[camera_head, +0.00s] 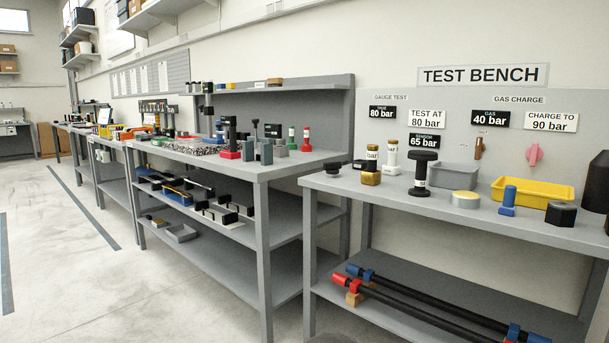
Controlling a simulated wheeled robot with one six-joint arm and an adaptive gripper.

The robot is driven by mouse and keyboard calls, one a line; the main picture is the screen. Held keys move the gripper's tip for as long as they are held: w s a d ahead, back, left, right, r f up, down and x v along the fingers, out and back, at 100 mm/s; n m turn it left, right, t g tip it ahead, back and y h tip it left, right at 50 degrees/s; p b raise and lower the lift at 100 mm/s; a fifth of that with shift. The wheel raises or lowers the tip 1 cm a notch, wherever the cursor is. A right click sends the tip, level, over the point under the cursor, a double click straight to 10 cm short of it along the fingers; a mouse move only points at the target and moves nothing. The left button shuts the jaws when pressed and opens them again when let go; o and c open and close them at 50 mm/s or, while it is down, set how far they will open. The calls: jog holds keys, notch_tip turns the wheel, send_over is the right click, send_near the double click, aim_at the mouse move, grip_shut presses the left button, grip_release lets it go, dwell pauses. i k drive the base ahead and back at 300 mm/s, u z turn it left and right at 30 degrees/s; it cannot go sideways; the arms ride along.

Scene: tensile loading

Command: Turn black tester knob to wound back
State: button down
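A black tester (420,173) stands upright on the grey test bench (333,185) at the right. It has a wide round black knob (424,155) on top, a narrower stem with a small pale label, and a broad round foot. How far the knob is wound cannot be told from here. My gripper is not in view.
Open floor (70,270) lies at the left.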

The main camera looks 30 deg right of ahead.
aim_at(332, 169)
jog(key=z, duration=0.6)
jog(key=i, duration=0.45)
jog(key=z, duration=0.45)
